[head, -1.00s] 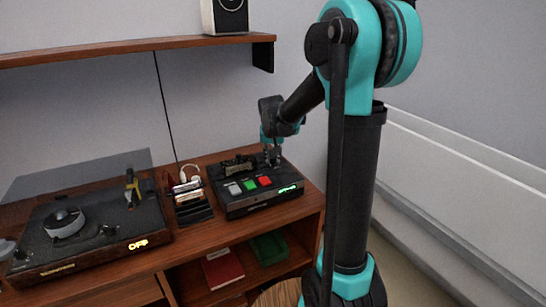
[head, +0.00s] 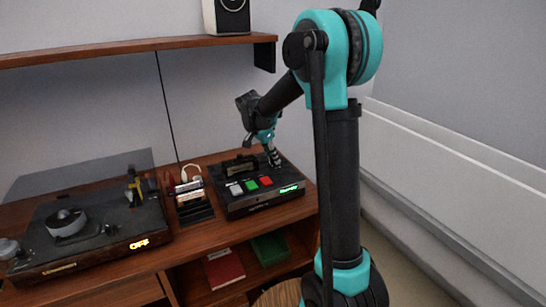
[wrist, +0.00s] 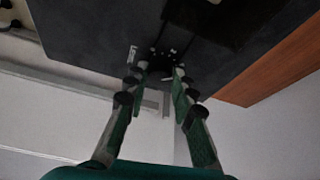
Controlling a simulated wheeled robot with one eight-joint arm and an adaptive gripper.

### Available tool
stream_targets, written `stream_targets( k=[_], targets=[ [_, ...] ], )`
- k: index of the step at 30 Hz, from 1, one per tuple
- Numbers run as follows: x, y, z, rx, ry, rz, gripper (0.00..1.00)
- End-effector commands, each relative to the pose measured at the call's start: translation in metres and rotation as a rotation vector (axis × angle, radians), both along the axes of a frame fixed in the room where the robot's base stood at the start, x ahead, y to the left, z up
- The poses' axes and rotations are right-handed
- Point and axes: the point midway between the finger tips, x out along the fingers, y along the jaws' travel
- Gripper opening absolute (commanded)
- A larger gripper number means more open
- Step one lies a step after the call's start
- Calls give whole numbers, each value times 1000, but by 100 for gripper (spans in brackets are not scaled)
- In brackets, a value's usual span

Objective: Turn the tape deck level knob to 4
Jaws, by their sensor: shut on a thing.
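The tape deck (head: 262,206) is a black box on the wooden cabinet, with white, green and red buttons and a small lit green display (head: 289,189) too small to read. My gripper (head: 274,162) reaches down to the right rear of its top. In the wrist view, my gripper (wrist: 158,76) is shut on the dark level knob (wrist: 160,64), its two fingers on either side of it. White scale marks and a white label (wrist: 132,54) show beside the knob. The knob is mostly hidden by the fingertips, and its pointer cannot be made out.
A turntable (head: 92,236) with a lit OFF sign stands at the left. A rack of cassettes (head: 195,212) stands close to the deck's left side. A shelf (head: 120,46) with a speaker (head: 227,16) hangs above. Red and green items lie in the cabinet below.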

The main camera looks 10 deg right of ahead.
Motion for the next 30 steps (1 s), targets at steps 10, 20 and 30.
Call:
stream_targets(
  k=[10,20,30],
  targets=[
    [1,1,0,2,1,-171,0],
    [1,1,0,2,1,-214,0],
    [1,1,0,2,0,-214,30]
  ],
)
